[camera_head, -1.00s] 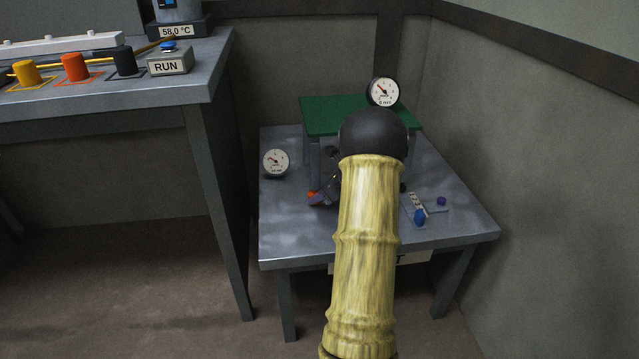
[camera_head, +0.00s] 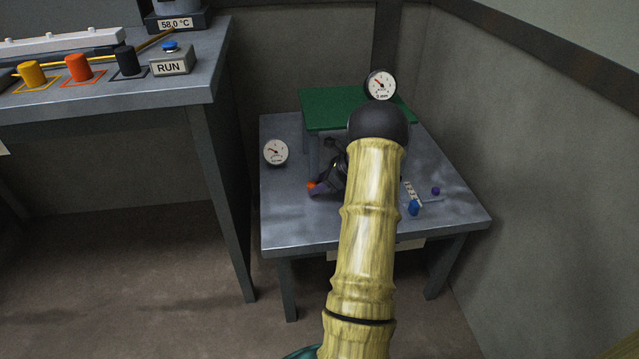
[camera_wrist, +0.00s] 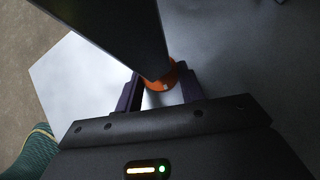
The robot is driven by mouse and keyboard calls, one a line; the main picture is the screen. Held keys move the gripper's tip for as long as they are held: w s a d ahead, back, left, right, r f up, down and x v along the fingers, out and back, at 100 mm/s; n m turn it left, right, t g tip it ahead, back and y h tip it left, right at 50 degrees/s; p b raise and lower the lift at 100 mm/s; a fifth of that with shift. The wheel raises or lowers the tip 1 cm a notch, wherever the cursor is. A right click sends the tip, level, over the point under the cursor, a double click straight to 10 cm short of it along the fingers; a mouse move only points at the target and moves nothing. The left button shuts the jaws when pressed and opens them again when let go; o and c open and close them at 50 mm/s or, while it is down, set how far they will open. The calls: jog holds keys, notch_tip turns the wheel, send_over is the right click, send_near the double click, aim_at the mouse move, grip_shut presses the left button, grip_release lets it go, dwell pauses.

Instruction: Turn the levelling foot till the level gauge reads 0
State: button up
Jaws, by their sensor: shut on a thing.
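The orange levelling foot (camera_head: 311,186) is at the lower front left of the small green-topped stand (camera_head: 325,108). In the wrist view the orange foot (camera_wrist: 157,86) sits under a dark leg, between the two dark fingers of my gripper (camera_wrist: 160,88). My gripper is shut on it; the leg hides part of the foot. One round dial gauge (camera_head: 380,85) stands at the back of the green top, its needle pointing up-left. Another round dial (camera_head: 276,152) stands on the grey table left of the stand. Their fine markings are too small to read for certain.
The stand is on a low grey table (camera_head: 285,228). A blue knob (camera_head: 414,207) and a small purple knob (camera_head: 435,191) are on its right side. A taller bench (camera_head: 130,108) with coloured knobs and a RUN button box (camera_head: 172,65) is at left. Walls close in behind and right.

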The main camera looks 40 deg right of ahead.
jog(key=o, duration=1)
jog(key=shift+c, duration=0.2)
jog(key=m+b, duration=0.1)
jog(key=b, duration=0.2)
jog(key=shift+a+f+t+h, duration=0.1)
jog(key=shift+f+t+h, duration=0.1)
jog(key=shift+t+h, duration=0.15)
